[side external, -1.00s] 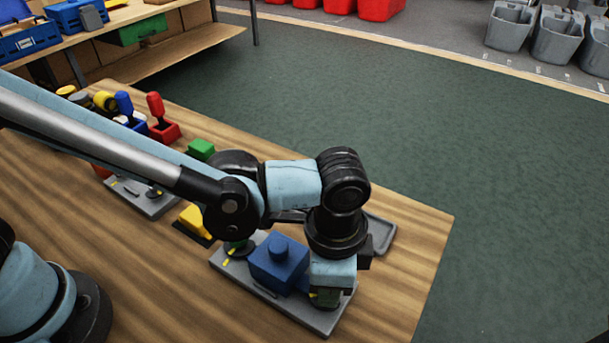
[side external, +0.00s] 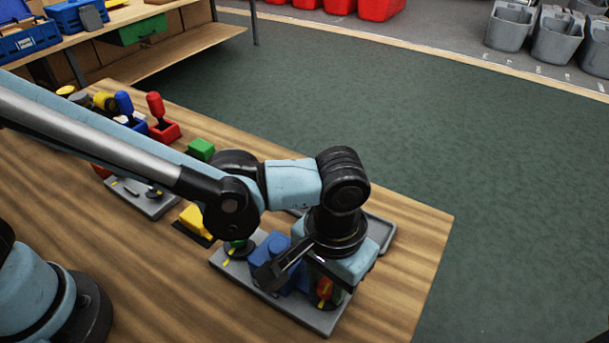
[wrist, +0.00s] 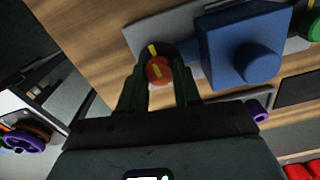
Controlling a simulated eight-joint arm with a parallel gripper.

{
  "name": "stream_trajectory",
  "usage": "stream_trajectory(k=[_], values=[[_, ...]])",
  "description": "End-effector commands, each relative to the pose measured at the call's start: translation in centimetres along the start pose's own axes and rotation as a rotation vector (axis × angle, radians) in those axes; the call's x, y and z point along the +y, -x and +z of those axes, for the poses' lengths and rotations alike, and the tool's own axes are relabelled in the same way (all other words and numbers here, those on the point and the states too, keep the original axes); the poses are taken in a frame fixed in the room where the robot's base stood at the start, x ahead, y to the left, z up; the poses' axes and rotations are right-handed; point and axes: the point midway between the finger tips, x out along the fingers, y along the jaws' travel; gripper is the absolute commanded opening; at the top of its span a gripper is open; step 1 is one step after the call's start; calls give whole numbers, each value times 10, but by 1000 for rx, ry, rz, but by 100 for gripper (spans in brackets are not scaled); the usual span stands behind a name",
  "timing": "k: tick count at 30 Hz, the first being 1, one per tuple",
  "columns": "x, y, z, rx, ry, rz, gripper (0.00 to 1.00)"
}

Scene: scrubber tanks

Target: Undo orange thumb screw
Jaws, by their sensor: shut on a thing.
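The orange thumb screw (wrist: 158,70) has a yellow mark on top and sits between my two fingers in the wrist view. My gripper (wrist: 159,82) points down and is shut on it. In the side view the screw (side external: 324,287) shows as a small orange-red patch with a yellow mark, at the right end of the grey plate (side external: 318,321). My gripper (side external: 327,280) hides part of it there. A second yellow mark shows on the dark base just beyond the screw in the wrist view.
A blue block with a round knob (side external: 270,252) stands on the plate close beside my gripper. A green knob (side external: 240,246) is at the plate's other end. A grey tray (side external: 380,232) lies behind. Bare wood is free at the right.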

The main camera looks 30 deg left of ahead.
Motion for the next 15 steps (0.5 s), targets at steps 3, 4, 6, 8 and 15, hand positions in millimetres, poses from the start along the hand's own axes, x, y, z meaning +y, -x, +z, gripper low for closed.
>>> stream_trajectory(k=[3, 4, 6, 8, 15], values=[[0, -1, 0, 1, 112, 0, 2], [0, -1, 0, 1, 141, 0, 2], [0, -1, 0, 1, 207, 0, 2], [-1, -1, 0, 1, 264, 0, 2], [-1, -1, 0, 1, 492, 0, 2]])
